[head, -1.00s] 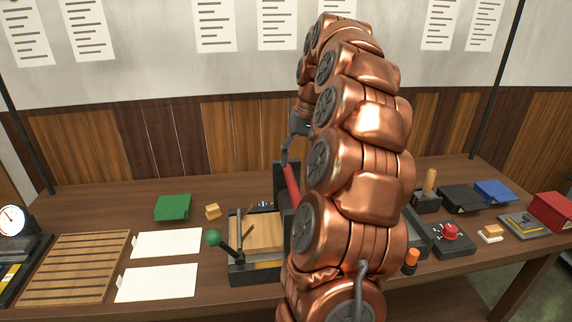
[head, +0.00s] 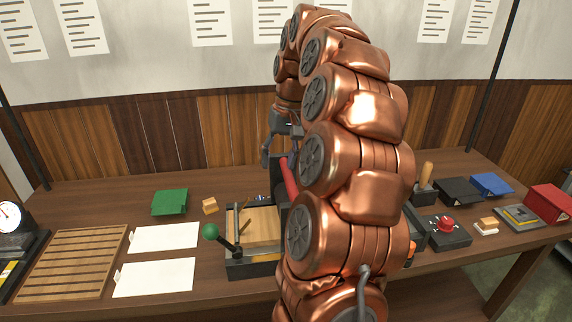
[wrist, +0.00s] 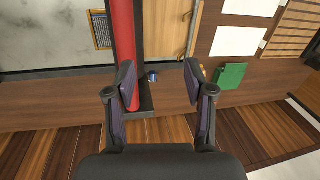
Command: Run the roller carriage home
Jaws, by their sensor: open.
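The roller carriage shows as a red roller (head: 290,178) with a dark upright end beside it, on the press in the head view. It stands at the right of the wooden bed (head: 250,226), and my arm hides much of it. In the wrist view the red roller (wrist: 124,35) runs down the left of centre. My gripper (wrist: 160,78) is open and empty. Its left fingertip overlaps the roller's near end in that view; I cannot tell whether they touch. In the head view my gripper (head: 279,158) hangs above the press's back end.
A green-knobbed lever (head: 212,232) stands at the press's front left. White sheets (head: 165,237), a slatted wooden rack (head: 72,262) and a green block (head: 170,201) lie to the left. A red-knobbed box (head: 446,230) and several coloured blocks stand to the right.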

